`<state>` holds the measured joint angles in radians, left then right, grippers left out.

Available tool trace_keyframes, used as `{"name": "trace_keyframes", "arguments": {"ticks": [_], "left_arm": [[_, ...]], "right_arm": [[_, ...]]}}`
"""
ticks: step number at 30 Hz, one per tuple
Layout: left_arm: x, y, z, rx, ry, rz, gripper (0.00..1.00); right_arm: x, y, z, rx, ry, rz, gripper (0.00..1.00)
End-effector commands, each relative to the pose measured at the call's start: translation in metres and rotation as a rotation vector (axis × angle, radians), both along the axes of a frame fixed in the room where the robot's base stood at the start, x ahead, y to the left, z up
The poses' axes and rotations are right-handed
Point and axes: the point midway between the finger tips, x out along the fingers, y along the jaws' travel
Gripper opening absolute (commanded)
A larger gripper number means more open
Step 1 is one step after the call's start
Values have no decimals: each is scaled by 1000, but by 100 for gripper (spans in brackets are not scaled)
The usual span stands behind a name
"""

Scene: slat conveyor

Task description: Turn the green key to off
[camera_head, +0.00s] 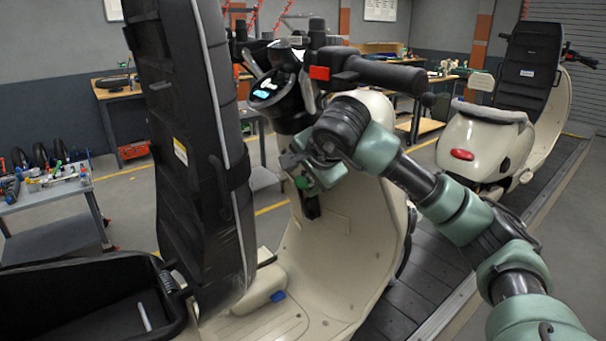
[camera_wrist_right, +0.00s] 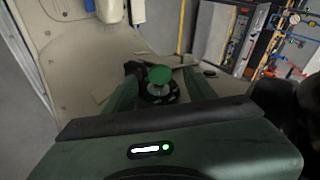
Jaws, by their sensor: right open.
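The green key (camera_wrist_right: 160,75) shows in the right wrist view as a round green head on a dark ignition lock (camera_wrist_right: 160,94). In the head view the green key (camera_head: 301,183) is a small green spot on the inner face of the cream scooter's front shield (camera_head: 345,235), partly hidden by my gripper. My right gripper (camera_head: 300,168) is open at the lock. In the wrist view its fingers (camera_wrist_right: 160,78) lie on either side of the key, with visible gaps. Whether a finger touches it, I cannot tell. My left gripper is not in view.
The scooter's raised black seat (camera_head: 200,150) stands upright left of my right gripper, over an open storage box (camera_head: 90,305). The handlebar (camera_head: 375,72) is just above my arm. A second scooter (camera_head: 485,140) stands behind on the slat conveyor (camera_head: 430,280). A tool cart (camera_head: 50,205) is at left.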

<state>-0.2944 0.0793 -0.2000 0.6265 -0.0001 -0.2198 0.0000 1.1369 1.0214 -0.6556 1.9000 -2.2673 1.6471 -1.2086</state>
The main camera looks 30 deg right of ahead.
Motion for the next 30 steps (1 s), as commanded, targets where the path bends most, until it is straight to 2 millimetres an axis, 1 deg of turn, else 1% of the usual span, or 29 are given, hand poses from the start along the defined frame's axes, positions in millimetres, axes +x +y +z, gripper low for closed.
{"name": "trace_keyframes", "arguments": {"ticks": [1,6,15,17,18,20,21,22,23,24,26,30], "left_arm": [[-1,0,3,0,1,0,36],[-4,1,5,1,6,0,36],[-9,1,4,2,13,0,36],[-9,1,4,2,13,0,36],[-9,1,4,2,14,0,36],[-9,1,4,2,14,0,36],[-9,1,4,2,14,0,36],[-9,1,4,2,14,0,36],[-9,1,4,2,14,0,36],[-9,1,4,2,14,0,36],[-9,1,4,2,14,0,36],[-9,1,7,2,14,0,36]], "right_arm": [[4,-1,-3,3,3,-1,55],[11,-3,-11,1,0,-1,55],[12,-3,-13,1,-1,-1,55],[12,-3,-13,1,-1,-1,39],[12,-3,-13,1,-1,-1,28],[12,-3,-13,1,-1,-1,11],[12,-3,-13,1,-1,-1,0],[12,-3,-13,1,0,-1,0],[12,-3,-13,1,0,-1,26],[12,-3,-13,1,0,-1,15],[12,-3,-13,1,0,-1,0],[12,-3,-12,1,4,-1,0]]}}
